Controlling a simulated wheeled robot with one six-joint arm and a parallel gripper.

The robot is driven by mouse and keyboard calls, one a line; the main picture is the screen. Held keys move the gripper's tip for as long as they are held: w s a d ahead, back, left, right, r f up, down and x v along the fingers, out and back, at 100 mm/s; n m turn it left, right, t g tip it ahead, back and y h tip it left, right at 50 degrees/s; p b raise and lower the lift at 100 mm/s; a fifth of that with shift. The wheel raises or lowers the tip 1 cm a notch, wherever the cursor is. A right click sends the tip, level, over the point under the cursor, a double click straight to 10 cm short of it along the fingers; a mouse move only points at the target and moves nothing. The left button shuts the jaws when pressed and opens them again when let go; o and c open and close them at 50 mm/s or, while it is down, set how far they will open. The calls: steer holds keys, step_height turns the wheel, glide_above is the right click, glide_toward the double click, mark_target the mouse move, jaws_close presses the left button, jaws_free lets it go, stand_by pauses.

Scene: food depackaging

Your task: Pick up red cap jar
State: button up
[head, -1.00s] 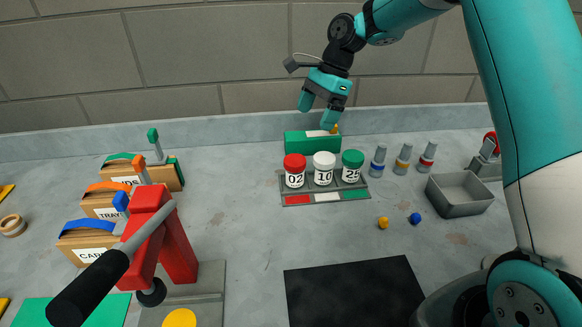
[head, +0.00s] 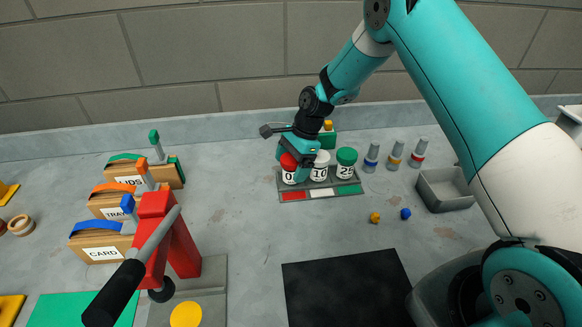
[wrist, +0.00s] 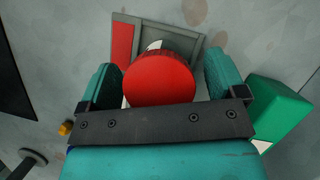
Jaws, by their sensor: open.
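The red cap jar (head: 288,162) stands in the left place of a grey rack with coloured marks (head: 320,194). The white cap jar (head: 321,160) and the green cap jar (head: 346,158) stand to its right. My gripper (head: 292,160) is over the red cap jar and hides part of it. In the wrist view, my gripper (wrist: 160,85) is open, with one finger on each side of the red cap (wrist: 159,78). I cannot tell whether the fingers touch the cap.
A green block (wrist: 278,110) stands behind the rack. Several small bottles (head: 396,155) and a grey bin (head: 445,190) are at the right. A red lever press (head: 165,235) and boxes (head: 110,206) stand at the left. The black mat (head: 345,285) is bare.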

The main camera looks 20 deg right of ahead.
steer(key=c, duration=1)
steer(key=shift+c, duration=0.2)
